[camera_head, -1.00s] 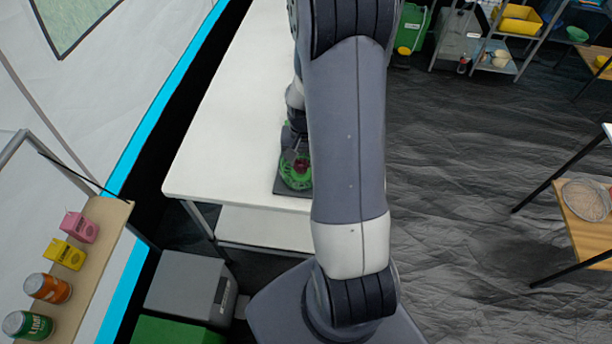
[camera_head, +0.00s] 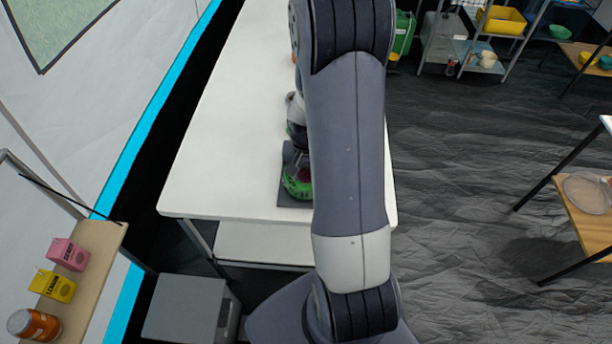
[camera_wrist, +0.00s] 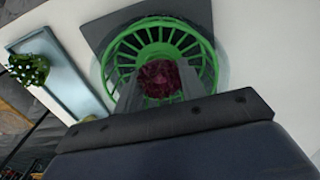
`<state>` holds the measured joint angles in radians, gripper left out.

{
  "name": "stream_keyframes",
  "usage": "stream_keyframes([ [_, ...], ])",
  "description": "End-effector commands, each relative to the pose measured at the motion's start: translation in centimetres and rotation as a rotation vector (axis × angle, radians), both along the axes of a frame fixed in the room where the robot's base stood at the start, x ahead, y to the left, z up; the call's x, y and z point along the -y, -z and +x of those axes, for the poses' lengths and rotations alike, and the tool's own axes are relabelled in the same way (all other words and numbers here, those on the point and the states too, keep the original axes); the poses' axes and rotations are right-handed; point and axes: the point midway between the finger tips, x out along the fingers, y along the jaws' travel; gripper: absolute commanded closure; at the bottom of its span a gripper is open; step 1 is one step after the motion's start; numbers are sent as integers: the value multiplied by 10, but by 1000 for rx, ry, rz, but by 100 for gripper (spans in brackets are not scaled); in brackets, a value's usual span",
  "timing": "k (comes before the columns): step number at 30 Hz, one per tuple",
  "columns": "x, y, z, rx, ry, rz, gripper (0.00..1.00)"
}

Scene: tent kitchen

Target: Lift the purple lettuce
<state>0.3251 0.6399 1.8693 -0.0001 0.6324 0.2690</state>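The purple lettuce (camera_wrist: 161,79) is a dark red-purple ball of leaves in a green wire basket (camera_wrist: 207,64). In the head view, the lettuce (camera_head: 304,174) is partly hidden by my gripper, and the basket (camera_head: 298,190) is partly covered by my arm. My gripper (camera_wrist: 160,85) reaches over the basket, with one grey finger on each side of the lettuce. I cannot tell whether the fingers press on it. No gap shows between the lettuce and the basket.
The basket stands on a dark grey board (camera_head: 286,172) on a white table (camera_head: 225,150). In the wrist view, a blue-grey tray (camera_wrist: 66,70) lies left of the basket, with a green leafy thing (camera_wrist: 28,68) at its edge. The table left of the board is clear.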

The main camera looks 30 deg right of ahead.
Motion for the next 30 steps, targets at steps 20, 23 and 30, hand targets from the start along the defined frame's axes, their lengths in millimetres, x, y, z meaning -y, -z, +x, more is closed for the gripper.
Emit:
stream_keyframes([
  [20,0,-42,0,2,0,0,75],
  [23,0,-52,0,1,0,-1,75],
  [30,0,-75,0,2,0,-1,75],
])
